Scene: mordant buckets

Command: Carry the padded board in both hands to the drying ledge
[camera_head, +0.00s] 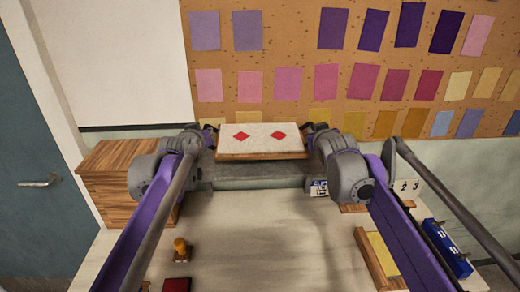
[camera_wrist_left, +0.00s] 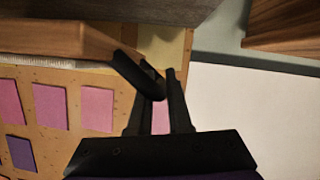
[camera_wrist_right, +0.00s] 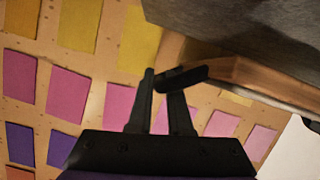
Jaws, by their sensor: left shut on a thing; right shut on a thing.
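The padded board (camera_head: 262,152) has a pale padded top with two red diamonds and a wooden edge. It looks about level in the head view. My left gripper (camera_head: 211,129) is shut on the dark handle (camera_wrist_left: 138,75) at its left end. My right gripper (camera_head: 311,129) is shut on the dark handle (camera_wrist_right: 182,78) at its right end. A grey ledge (camera_head: 255,172), apparently the drying ledge, shows just below the board and also in the right wrist view (camera_wrist_right: 220,40). I cannot tell whether the board touches it.
A wooden box (camera_head: 125,165) stands at the left of the pale table (camera_head: 270,245). A wooden peg (camera_head: 181,249), a dark red block (camera_head: 177,285), a yellow pad (camera_head: 383,255) and a blue rack (camera_head: 447,247) are on the table. A pinboard (camera_head: 280,55) with coloured swatches is behind.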

